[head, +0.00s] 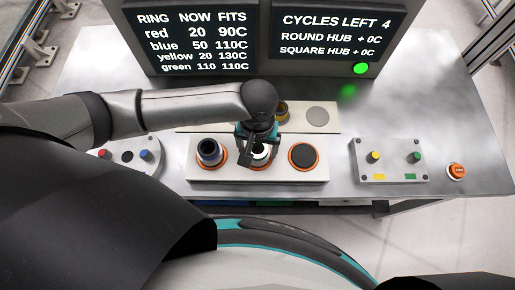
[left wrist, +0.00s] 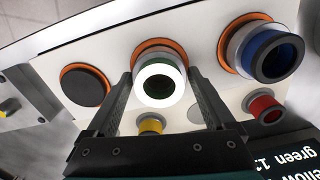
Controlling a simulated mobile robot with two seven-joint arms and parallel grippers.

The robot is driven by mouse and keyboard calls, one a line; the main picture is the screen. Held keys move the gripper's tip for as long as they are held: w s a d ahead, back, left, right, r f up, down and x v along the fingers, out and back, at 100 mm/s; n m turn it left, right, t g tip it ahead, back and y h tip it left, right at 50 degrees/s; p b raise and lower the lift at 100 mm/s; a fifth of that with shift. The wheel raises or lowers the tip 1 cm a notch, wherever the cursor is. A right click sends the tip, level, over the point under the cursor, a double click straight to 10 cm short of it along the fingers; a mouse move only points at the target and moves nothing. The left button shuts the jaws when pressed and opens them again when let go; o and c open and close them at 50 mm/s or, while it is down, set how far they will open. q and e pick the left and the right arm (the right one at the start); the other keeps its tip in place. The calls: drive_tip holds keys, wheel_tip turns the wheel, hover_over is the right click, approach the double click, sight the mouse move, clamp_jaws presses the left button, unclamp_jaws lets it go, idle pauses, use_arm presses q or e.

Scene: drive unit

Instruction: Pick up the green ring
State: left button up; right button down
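The ring on the middle orange-rimmed seat has a bright white face and a dark green inside; I take it as the green ring (left wrist: 160,84). It also shows in the head view (head: 261,152), partly hidden by my gripper. My left gripper (head: 258,157) is over this seat, pointing down. In the left wrist view its two fingers (left wrist: 162,88) are spread, one on each side of the ring. Small gaps seem to show, though contact is hard to judge. My right gripper is not in view.
A blue ring (head: 209,152) stands on the left seat; the right seat (head: 303,156) holds only a black disc. A yellow ring (head: 282,112) and red ring (left wrist: 263,106) are on the rear plate. The screen (head: 180,40) reads green 110, fits 110C. A button box (head: 390,160) stands right.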

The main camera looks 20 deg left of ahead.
use_arm(q)
clamp_jaws()
idle(0.5)
drive_tip(key=shift+r, duration=0.15)
